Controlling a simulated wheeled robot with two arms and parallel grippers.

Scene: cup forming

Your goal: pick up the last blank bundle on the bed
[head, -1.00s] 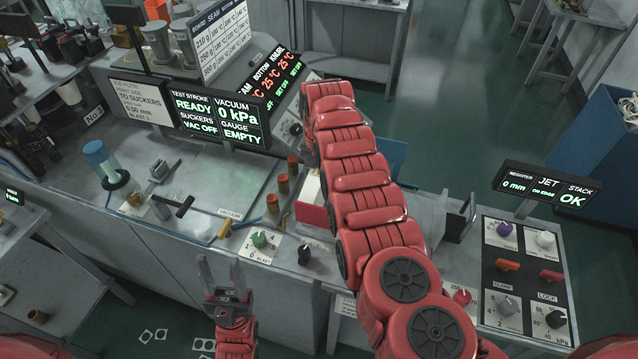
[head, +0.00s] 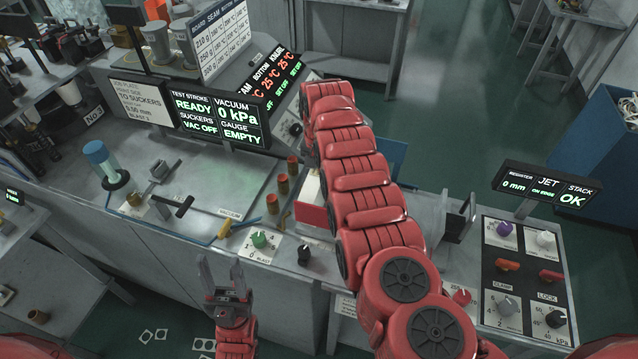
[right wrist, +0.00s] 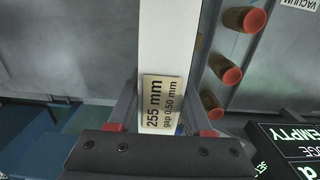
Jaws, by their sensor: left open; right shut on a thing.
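In the right wrist view, a long white piece (right wrist: 168,40) that looks like the blank bundle runs up from between the fingers of my right gripper (right wrist: 165,115). The gripper is shut on it. A beige label (right wrist: 162,103) reading "255 mm gap 0.50 mm" shows at its lower end; I cannot tell whether it is fixed to the piece. My left gripper (head: 221,264) is open and empty, fingers up, in front of the bench's front side.
A display (head: 224,117) reads "READY", "0 kPa" and "EMPTY". A knob panel (head: 522,280) stands at right.

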